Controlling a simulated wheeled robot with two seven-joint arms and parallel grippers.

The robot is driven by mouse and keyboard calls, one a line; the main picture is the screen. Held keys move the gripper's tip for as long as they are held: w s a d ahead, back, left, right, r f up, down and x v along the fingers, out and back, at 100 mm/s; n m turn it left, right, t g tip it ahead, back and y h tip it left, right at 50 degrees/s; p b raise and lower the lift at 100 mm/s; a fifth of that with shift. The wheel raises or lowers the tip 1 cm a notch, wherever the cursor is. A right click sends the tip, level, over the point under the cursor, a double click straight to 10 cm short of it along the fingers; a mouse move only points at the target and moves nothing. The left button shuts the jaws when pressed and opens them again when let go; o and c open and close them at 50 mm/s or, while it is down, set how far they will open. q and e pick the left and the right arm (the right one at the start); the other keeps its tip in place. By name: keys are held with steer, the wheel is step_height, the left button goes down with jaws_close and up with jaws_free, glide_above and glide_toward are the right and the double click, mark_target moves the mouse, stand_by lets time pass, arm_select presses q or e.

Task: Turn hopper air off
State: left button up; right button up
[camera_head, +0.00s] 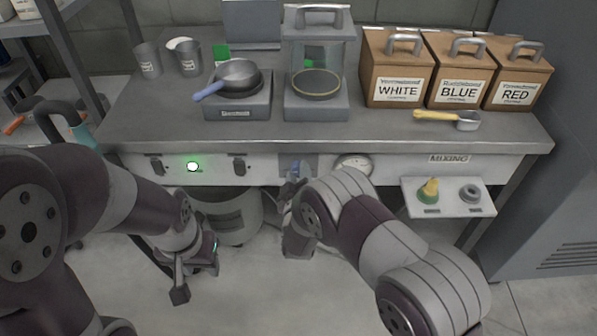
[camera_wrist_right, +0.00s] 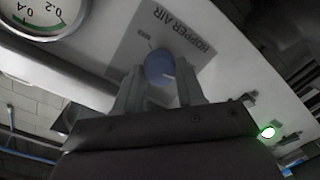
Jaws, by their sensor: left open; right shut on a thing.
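The hopper air control is a blue knob (camera_head: 296,167) on a grey plate on the bench's front panel. In the right wrist view the blue knob (camera_wrist_right: 160,66) sits below the upside-down "HOPPER AIR" label (camera_wrist_right: 184,30). My right gripper (camera_head: 292,183) is at the panel, shut on the knob, with one finger on each side of it. Its fingers also show in the right wrist view (camera_wrist_right: 159,88). The knob's lower part is hidden between them. My left gripper (camera_head: 197,270) is open and empty, hanging low in front of the bench at the left.
A green lit lamp (camera_head: 193,166) and black switches are left of the knob. A round gauge (camera_head: 352,166) is just right of it. A small shelf (camera_head: 449,208) projects at the right. A grey bin (camera_head: 232,215) stands under the bench. Pan, scale and boxes stand on top.

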steer(key=shift+n+p, duration=0.55)
steer(key=shift+n, duration=1.15)
steer(key=shift+f, duration=0.1)
steer(key=o, duration=1)
steer(key=shift+o, duration=0.2)
steer(key=s+r+p, duration=0.1)
steer(key=s+p, duration=0.1)
steer(key=s, duration=1)
steer(key=shift+s+a, duration=0.15)
steer(key=shift+s, duration=0.2)
